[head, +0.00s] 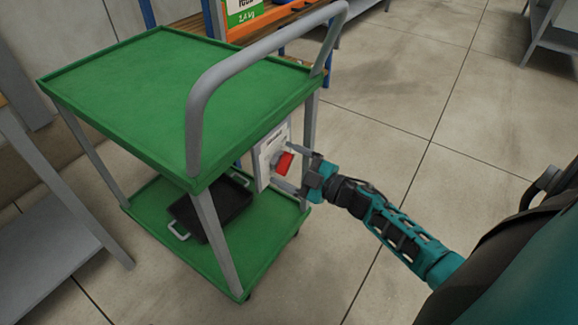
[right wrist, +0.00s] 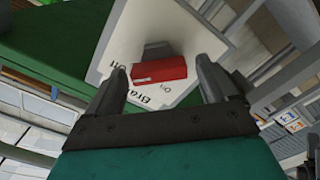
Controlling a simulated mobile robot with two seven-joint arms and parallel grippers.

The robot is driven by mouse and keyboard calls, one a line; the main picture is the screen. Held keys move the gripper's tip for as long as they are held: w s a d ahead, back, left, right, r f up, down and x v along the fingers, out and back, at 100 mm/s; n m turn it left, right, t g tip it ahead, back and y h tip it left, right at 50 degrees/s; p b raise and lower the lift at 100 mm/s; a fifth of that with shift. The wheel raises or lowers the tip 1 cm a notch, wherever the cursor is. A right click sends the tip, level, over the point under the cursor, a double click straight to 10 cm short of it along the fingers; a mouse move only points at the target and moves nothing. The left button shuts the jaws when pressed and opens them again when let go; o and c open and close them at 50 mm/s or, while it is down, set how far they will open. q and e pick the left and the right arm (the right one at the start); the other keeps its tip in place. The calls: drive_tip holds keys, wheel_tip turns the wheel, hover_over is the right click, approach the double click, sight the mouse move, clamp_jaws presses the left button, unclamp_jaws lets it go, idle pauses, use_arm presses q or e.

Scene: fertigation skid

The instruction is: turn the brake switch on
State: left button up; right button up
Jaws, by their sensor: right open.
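The brake switch is a red block-like handle (head: 283,163) on a pale plate (head: 265,166) fixed to the side of the green cart. In the right wrist view the red handle (right wrist: 159,71) lies nearly level across the picture, with a grey block behind it. The plate (right wrist: 190,32) carries dark lettering, partly covered by my finger; "On" is readable beside the handle. My right gripper (head: 290,170) is open, its fingers pointing at the plate. The handle lies between and beyond the two fingertips (right wrist: 162,78); I cannot tell whether they touch it. My left gripper is not in view.
The green two-shelf cart (head: 165,85) has a grey push handle (head: 260,60) arching above the switch. A black tray (head: 212,210) sits on its lower shelf. Grey shelving (head: 45,255) stands at the left and an orange-edged bench (head: 270,22) behind.

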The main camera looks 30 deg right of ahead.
drive_tip(key=shift+c, duration=0.3)
drive_tip(key=c, duration=0.9)
